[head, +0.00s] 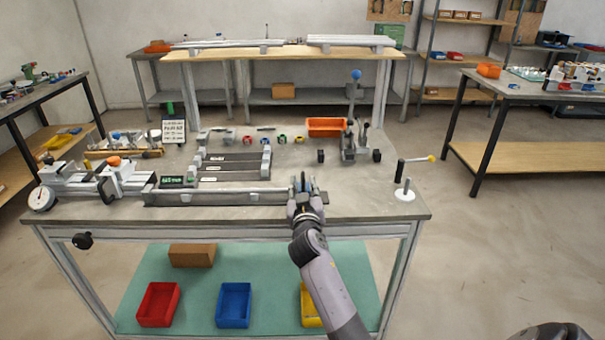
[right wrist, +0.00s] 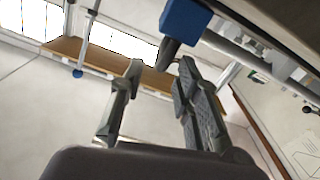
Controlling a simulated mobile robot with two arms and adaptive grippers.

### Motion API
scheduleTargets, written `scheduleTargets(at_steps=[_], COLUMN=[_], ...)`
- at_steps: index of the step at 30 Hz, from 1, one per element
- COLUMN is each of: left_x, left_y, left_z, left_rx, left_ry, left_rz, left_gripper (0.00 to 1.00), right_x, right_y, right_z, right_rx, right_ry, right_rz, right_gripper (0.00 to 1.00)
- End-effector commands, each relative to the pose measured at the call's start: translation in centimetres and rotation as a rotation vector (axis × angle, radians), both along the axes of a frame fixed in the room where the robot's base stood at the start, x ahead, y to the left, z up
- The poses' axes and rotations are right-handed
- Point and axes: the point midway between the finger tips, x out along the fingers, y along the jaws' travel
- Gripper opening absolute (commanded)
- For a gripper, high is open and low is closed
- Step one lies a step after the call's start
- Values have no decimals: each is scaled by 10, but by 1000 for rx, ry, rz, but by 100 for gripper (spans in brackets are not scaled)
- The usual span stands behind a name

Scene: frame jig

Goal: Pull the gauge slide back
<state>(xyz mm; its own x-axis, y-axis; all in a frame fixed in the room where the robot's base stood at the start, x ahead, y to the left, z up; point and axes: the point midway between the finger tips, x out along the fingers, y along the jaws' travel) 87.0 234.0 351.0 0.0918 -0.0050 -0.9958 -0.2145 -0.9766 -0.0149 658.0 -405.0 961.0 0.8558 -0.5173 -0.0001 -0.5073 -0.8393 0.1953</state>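A long grey rail (head: 220,198) lies along the front of the workbench, with a small green-lit display (head: 172,182) near its left end. At the rail's right end is a small part with blue on it (head: 308,185), partly hidden by my right gripper (head: 304,190). I cannot tell for certain that this is the gauge slide. In the right wrist view, my right gripper (right wrist: 160,85) has its fingers apart with nothing between them. A blue block with a dark stem (right wrist: 184,20) shows just beyond the fingertips.
A dial fixture (head: 42,198) stands at the bench's left end. Behind the rail is a rack of dark bars (head: 230,168). Toggle clamps (head: 352,145), an orange bin (head: 326,127) and a black-handled post (head: 402,180) stand on the right.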

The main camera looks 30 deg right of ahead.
Motion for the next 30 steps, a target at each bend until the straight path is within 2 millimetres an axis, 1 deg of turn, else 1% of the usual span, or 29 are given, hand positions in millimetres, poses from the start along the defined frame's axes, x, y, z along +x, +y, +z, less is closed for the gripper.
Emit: scheduleTargets(at_steps=[1,3,6,10,15,22,30], left_x=[-1,-2,-2,-2,-2,-1,-1], left_y=[1,2,2,2,2,2,2], left_z=[1,2,1,1,1,1,2], left_rx=[2,3,3,3,3,2,2], left_ry=[3,3,3,3,3,3,2], left_rz=[1,2,3,3,3,3,2], left_gripper=[36,36,36,36,36,36,36], right_x=[10,20,32,42,46,46,46], right_y=[-5,-12,-18,-25,-27,-27,-27], right_z=[1,1,1,0,-1,0,-1], right_rx=[-1,-1,-2,0,0,0,0], right_ry=[0,0,-1,0,0,0,0], right_rz=[0,0,1,0,1,1,1], right_gripper=[30,30,30,30,30,29,11])
